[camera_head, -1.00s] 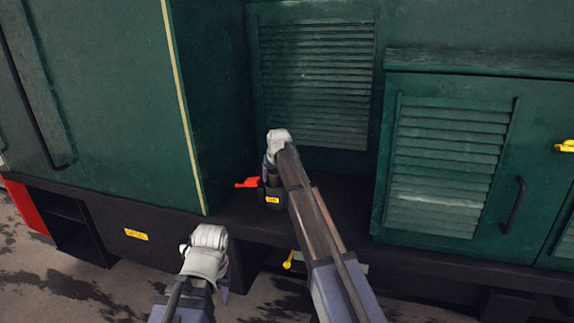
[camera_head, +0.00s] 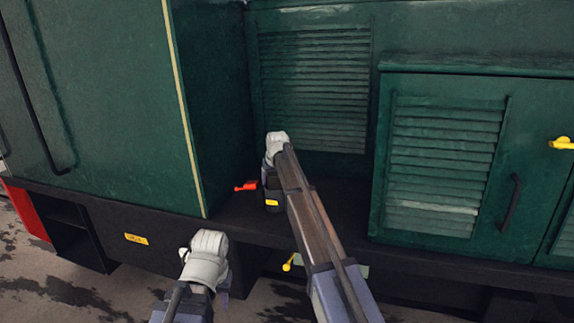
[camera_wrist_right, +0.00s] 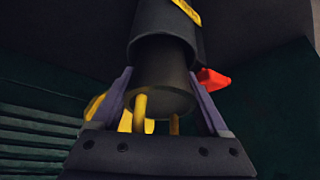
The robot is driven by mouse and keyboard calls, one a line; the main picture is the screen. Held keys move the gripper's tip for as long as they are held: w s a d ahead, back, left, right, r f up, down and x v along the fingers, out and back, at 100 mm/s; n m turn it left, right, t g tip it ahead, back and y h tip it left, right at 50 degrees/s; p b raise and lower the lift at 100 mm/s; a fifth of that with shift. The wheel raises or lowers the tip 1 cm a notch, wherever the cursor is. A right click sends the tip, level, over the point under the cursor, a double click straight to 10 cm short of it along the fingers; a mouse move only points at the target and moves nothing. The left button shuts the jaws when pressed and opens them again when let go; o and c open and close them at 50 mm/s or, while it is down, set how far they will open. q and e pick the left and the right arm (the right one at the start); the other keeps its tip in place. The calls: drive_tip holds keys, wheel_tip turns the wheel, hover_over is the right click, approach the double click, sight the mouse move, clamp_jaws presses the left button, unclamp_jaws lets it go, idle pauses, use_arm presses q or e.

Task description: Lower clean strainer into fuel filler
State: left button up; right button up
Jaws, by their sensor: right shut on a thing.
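The fuel filler (camera_head: 272,201) is a black neck with a yellow label on the dark ledge, in a recess of the green body. In the right wrist view the filler (camera_wrist_right: 150,22) is at the top. The strainer (camera_wrist_right: 160,65), a dark cylinder with yellow handle posts, has one end inside its mouth; the other end stands out. My right gripper (camera_wrist_right: 162,90) is shut on the strainer, its purple fingers on either side. In the head view my right gripper (camera_head: 268,180) is over the filler and the strainer is mostly hidden. My left gripper (camera_head: 222,290) hangs low in front of the ledge, jaws unclear.
A red part (camera_head: 246,186) sticks out beside the filler on the left. Green body walls and a louvred panel (camera_head: 315,90) stand close around it. A louvred door (camera_head: 445,150) is to the right. A yellow handle (camera_head: 288,262) is below the ledge.

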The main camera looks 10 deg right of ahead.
use_arm(q)
drive_tip(key=shift+s+f+b, duration=0.2)
drive_tip(key=shift+f+b, duration=0.1)
drive_tip(key=shift+f, duration=0.2)
drive_tip(key=s+f+t+b, duration=0.1)
drive_tip(key=s+f+b, duration=0.3)
drive_tip(key=b, duration=0.4)
drive_tip(key=shift+s+f+b, duration=0.25)
drive_tip(key=shift+f+b, duration=0.15)
drive_tip(key=shift+f, duration=0.1)
idle(3.6)
drive_tip(key=shift+r, duration=0.15)
idle(0.4)
